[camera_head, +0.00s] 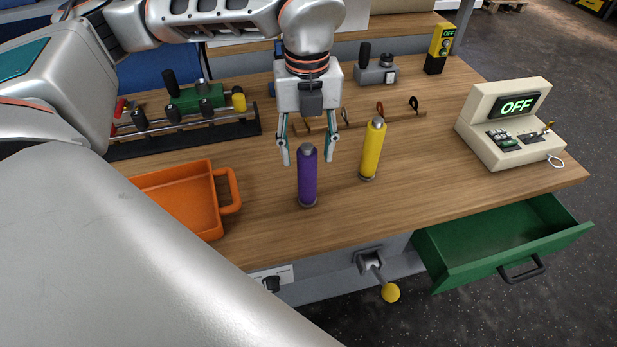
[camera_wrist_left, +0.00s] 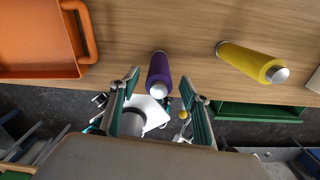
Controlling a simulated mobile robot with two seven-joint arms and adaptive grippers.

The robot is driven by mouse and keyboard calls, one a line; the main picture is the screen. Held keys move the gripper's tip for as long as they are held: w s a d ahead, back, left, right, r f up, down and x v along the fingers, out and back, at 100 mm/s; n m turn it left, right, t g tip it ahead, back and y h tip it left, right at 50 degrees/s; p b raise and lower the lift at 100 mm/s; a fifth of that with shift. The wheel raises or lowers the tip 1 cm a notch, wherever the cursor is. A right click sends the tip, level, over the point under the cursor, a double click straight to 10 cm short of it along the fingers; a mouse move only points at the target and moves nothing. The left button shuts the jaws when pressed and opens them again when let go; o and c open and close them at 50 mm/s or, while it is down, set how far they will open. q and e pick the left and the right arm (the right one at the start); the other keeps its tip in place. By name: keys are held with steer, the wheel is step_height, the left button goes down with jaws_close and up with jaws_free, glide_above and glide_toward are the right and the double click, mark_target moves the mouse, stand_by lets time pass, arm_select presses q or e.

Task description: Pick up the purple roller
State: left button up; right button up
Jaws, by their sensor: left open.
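The purple roller (camera_head: 307,178) stands upright on the wooden table near its front edge, with a grey cap on top. My left gripper (camera_head: 307,158) is open, pointing down, with its fingers spread to either side of the roller's top in the head view. In the left wrist view, the purple roller (camera_wrist_left: 159,76) appears between and just beyond the fingertips of the open gripper (camera_wrist_left: 165,85). I cannot tell whether the fingers touch it. My right gripper is not in view.
A yellow roller (camera_head: 372,150) stands right of the purple one. An orange tray (camera_head: 228,190) lies to the left. A tool rack (camera_head: 185,137) is behind it. A control box (camera_head: 490,112) showing OFF stands at right above an open green drawer (camera_head: 500,240).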

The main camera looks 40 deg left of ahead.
mark_target(307, 173)
arm_select(q)
step_height(307, 173, down, 6)
steer(key=shift+s+f, duration=0.15)
stand_by(0.3)
jaws_close()
